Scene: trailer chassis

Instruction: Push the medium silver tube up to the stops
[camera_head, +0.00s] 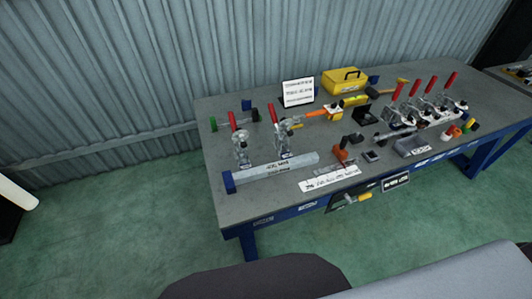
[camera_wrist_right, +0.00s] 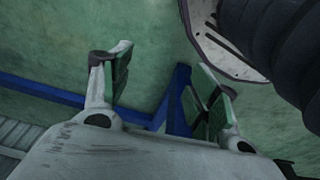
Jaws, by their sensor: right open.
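A silver square tube (camera_head: 278,170) with dark lettering lies along the front left of the workbench. Its left end is close to a blue block (camera_head: 229,182); I cannot tell whether they touch. Two red-handled toggle clamps, a left one (camera_head: 239,143) and a right one (camera_head: 281,137), stand just behind the tube. I cannot read its size from the label. My right gripper (camera_wrist_right: 165,72) is open and empty in the right wrist view, with green floor and a blue bar behind it. Neither gripper shows in the head view.
The grey workbench (camera_head: 222,205) stands against a corrugated wall. A yellow toolbox (camera_head: 343,80), a white sign (camera_head: 298,92) and several more red-handled clamps (camera_head: 425,103) are on it. A white label strip (camera_head: 330,179) lies at the front edge. Green floor is clear before the bench.

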